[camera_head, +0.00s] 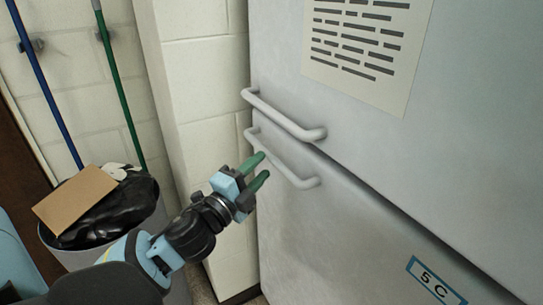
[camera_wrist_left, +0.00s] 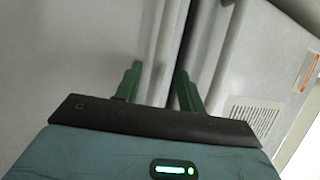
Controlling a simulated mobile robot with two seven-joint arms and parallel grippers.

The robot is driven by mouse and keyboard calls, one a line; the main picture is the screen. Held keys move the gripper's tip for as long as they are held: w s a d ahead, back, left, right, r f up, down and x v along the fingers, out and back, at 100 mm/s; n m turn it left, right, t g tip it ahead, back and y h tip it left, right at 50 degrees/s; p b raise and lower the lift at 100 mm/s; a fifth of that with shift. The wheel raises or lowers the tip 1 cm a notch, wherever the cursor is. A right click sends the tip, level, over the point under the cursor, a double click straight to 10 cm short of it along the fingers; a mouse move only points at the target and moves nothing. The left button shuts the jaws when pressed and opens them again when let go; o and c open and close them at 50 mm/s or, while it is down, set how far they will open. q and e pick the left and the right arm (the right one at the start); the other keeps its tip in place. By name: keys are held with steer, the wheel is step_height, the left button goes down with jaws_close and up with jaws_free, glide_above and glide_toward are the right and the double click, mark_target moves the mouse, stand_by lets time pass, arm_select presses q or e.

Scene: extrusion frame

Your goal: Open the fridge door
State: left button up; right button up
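The fridge is light grey, with an upper door (camera_head: 275,55) and a lower door (camera_head: 320,240), both shut. The upper door has a white bar handle (camera_head: 285,114). The lower door has a similar handle (camera_head: 283,160) just beneath it. My left gripper (camera_head: 260,169) has its green fingers parted and pointing at the fridge, close to the lower handle. In the left wrist view the fingers (camera_wrist_left: 158,88) are apart, with a pale bar seen beyond the gap. I cannot tell whether they touch the handle. My right gripper is out of view.
A bin (camera_head: 155,225) with a black bag and cardboard (camera_head: 75,200) stands at left, below my arm's reach line. A printed sheet (camera_head: 358,50) is on the upper door, a "5 C" label (camera_head: 436,281) on the lower.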

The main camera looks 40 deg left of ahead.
mark_target(271, 154)
arm_select(q)
steer(key=shift+w+r, duration=0.2)
steer(key=shift+w, duration=1.05)
steer(key=shift+w+r, duration=0.2)
steer(key=shift+w, duration=1)
jaws_close()
